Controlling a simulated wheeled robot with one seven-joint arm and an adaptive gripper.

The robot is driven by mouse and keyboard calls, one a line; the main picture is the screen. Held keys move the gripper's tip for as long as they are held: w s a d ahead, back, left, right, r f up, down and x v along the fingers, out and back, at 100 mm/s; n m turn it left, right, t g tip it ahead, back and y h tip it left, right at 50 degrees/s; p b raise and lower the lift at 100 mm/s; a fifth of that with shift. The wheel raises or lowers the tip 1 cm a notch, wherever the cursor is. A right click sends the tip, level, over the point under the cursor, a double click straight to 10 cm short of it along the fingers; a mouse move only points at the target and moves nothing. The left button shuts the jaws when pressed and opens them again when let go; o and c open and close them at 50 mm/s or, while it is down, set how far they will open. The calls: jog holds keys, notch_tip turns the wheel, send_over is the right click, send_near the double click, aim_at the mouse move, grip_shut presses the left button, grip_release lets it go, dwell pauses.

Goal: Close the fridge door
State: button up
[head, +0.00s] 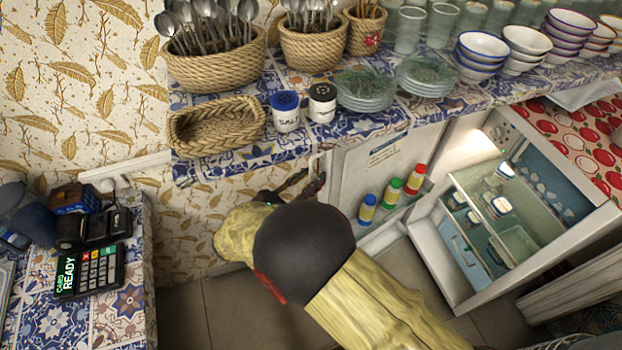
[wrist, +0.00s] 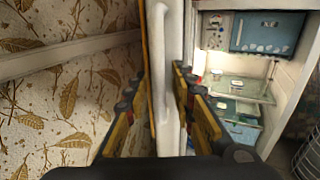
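The fridge (head: 590,235) stands open at the right of the head view, its shelves and blue drawer showing. Its white door (head: 350,180) is swung wide open to the left, with several bottles on its inner shelf. My gripper (head: 305,187) is at the door's free edge, partly hidden behind my own wrist. In the wrist view, the door edge and a long white handle (wrist: 163,75) stand between the two spread fingers of my gripper (wrist: 160,85). The fingers are apart, one on each side of the door; whether either touches it I cannot tell.
A tiled counter (head: 240,160) with a basket, salt jars, plates and bowls overhangs the door area. A card reader (head: 92,270) sits on another tiled counter at left. Bare floor (head: 230,315) shows below. A patterned wall (wrist: 60,110) is left of the door.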

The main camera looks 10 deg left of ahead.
jog(key=c, duration=0.3)
grip_shut()
dwell(0.6)
